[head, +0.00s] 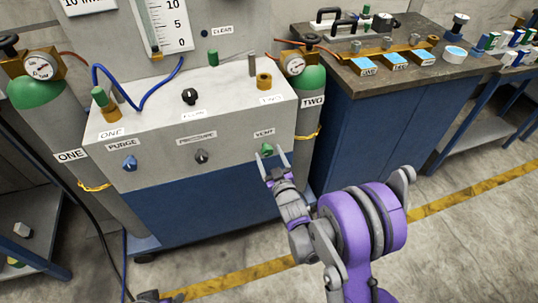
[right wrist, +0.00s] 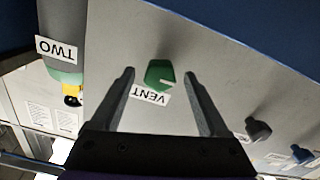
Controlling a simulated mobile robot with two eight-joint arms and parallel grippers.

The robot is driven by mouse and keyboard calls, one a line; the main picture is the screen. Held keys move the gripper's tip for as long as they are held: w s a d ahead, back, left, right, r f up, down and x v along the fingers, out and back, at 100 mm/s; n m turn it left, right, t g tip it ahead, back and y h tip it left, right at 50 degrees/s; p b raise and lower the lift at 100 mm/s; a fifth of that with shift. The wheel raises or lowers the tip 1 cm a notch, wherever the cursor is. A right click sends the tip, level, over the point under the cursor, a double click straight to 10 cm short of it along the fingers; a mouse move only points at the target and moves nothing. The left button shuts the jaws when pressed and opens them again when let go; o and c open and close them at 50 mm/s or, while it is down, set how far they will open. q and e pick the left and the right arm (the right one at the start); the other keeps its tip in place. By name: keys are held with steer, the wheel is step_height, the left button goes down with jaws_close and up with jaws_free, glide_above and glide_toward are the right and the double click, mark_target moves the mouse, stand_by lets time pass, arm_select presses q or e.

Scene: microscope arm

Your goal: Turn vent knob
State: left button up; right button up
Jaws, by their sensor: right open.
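The green vent knob (head: 266,150) is on the front panel of the grey console, under the label VENT. In the right wrist view the right gripper (right wrist: 160,82) has a clear gap on both sides of the knob. Contact with the panel cannot be told.
A grey pressure knob (head: 201,156) and a blue purge knob (head: 129,164) sit left on the same panel. A green-topped cylinder marked TWO (head: 309,95) stands right of the console, and cylinder ONE (head: 72,150) stands left. A blue workbench (head: 370,130) is at the right.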

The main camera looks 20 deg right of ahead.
steer(key=shift+w, duration=0.25)
jaws_close()
